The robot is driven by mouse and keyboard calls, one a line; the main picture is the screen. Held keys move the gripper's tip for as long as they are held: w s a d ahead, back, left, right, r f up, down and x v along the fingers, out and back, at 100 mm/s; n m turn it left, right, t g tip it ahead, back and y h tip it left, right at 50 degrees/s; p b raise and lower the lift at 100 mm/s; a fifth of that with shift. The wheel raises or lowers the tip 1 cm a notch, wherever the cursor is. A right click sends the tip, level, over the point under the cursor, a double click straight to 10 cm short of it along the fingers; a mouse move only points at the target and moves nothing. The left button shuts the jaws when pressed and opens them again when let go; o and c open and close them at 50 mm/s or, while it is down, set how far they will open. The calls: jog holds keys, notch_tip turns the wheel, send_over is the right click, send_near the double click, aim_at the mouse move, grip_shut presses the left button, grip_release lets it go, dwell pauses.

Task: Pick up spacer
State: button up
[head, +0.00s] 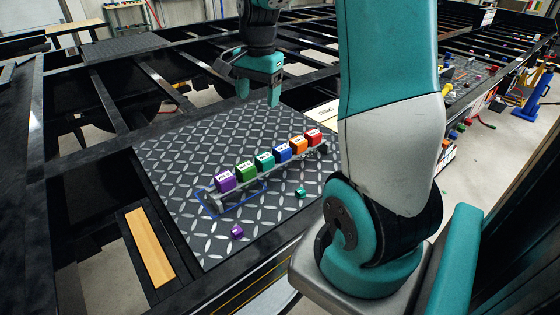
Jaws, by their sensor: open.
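Two small loose pieces lie on the dark tread plate (180,160): a purple one (237,231) near the front edge and a teal-green one (300,192) farther right. Either may be a spacer; they are too small to tell. My gripper (258,101) points down with two teal fingers apart and nothing between them. It appears over the far part of the plate, well away from both loose pieces, with a clear gap below it.
A rack (211,199) on the plate carries a row of labelled coloured bins, from a purple bin (225,181) to a red bin (313,138). Black trailer beams (95,95) with open gaps surround the plate. A wooden strip (149,248) lies front left. The plate's left part is clear.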

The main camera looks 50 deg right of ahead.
jog(key=s+d+f+m, duration=0.25)
jog(key=d+m, duration=0.25)
jog(key=d, duration=0.3)
jog(key=p, duration=0.2)
send_over(283, 147)
jog(key=f, duration=1)
jog(key=shift+d+f, duration=0.25)
jog(key=shift+f, duration=0.05)
jog(key=shift+a+f+p, duration=0.15)
jog(key=shift+f+p, duration=0.25)
jog(key=shift+f, duration=1.25)
jog(key=shift+a+f+p, duration=0.1)
jog(key=shift+f+p, duration=0.25)
jog(key=shift+f, duration=1.25)
jog(key=c, duration=1)
